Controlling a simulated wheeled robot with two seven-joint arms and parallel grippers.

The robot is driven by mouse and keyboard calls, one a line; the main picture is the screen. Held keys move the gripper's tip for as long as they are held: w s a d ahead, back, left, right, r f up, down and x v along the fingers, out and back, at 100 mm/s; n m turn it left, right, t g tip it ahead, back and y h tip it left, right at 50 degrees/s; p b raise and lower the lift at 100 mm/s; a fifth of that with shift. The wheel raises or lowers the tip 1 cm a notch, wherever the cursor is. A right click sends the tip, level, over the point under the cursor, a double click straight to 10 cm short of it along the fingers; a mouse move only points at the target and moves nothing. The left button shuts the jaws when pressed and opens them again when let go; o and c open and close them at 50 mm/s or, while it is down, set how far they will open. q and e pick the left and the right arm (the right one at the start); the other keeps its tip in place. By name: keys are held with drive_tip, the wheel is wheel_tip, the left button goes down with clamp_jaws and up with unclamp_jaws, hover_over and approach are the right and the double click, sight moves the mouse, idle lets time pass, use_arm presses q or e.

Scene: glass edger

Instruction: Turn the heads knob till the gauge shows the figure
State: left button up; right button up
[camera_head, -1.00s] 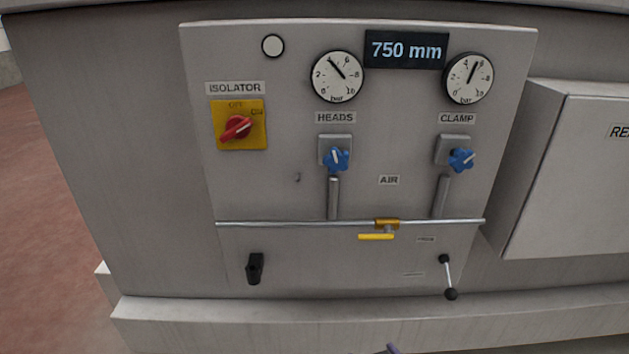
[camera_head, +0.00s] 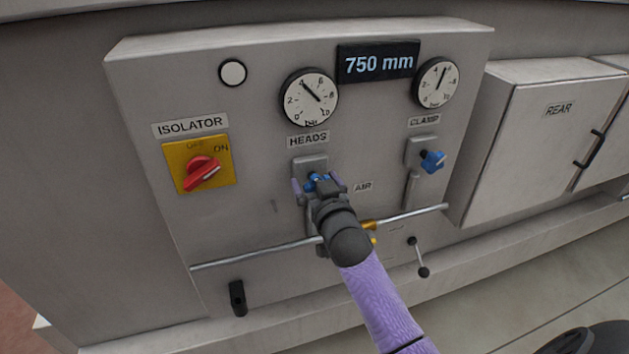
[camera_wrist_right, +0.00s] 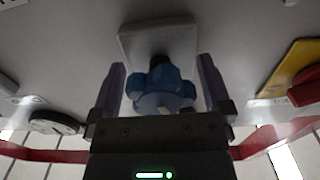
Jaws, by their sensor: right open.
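The blue heads knob (camera_head: 318,181) sits on its grey block below the HEADS label, partly hidden by my right gripper (camera_head: 319,186). In the right wrist view the lobed blue knob (camera_wrist_right: 160,88) lies between the two purple fingers of the right gripper (camera_wrist_right: 162,87). The fingers are open on either side of it, with a visible gap at each side. The heads gauge (camera_head: 309,97), marked 0 to 10 bar, has its needle near 4. The display (camera_head: 378,63) reads 750 mm. My left gripper is not in view.
The clamp knob (camera_head: 432,161) and clamp gauge (camera_head: 436,83) are to the right. The red isolator switch (camera_head: 201,172) is to the left. A horizontal rail (camera_head: 250,256) crosses below the knobs, with a yellow-handled valve partly behind my arm. The REAR cabinet (camera_head: 540,140) projects at right.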

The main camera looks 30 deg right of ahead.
drive_tip(key=shift+w+d, duration=0.1)
drive_tip(key=shift+w, duration=0.15)
drive_tip(key=c, duration=1.1)
drive_tip(key=shift+n, duration=0.3)
drive_tip(key=n+p, duration=0.1)
drive_tip(key=n, duration=0.2)
drive_tip(key=shift+n, duration=2.6)
